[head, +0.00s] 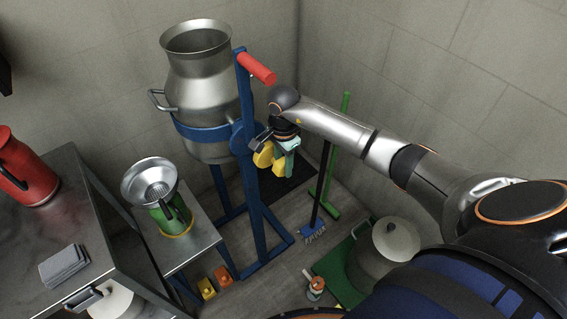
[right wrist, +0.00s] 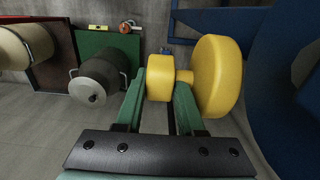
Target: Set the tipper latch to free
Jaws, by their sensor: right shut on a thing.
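The tipper is a blue stand (head: 251,190) that carries a large steel milk can (head: 208,85) in a blue band, upright, with a red-gripped lever (head: 256,67) at the top. The yellow latch (head: 263,155) is on the stand's right side, partly hidden by my gripper. In the right wrist view the latch shows as a wide yellow disc (right wrist: 217,75) joined to a smaller yellow knob (right wrist: 160,78). My right gripper (head: 281,164) is shut on the smaller knob, with its green fingers on either side of it. My left gripper is not in view.
At the left stand a metal table (head: 95,225) with a red jug (head: 25,170), and a low stand with a steel funnel (head: 151,182). A broom (head: 313,232), a green-handled tool (head: 343,130) and a lidded pot (head: 384,250) are at the right. Walls close the corner behind.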

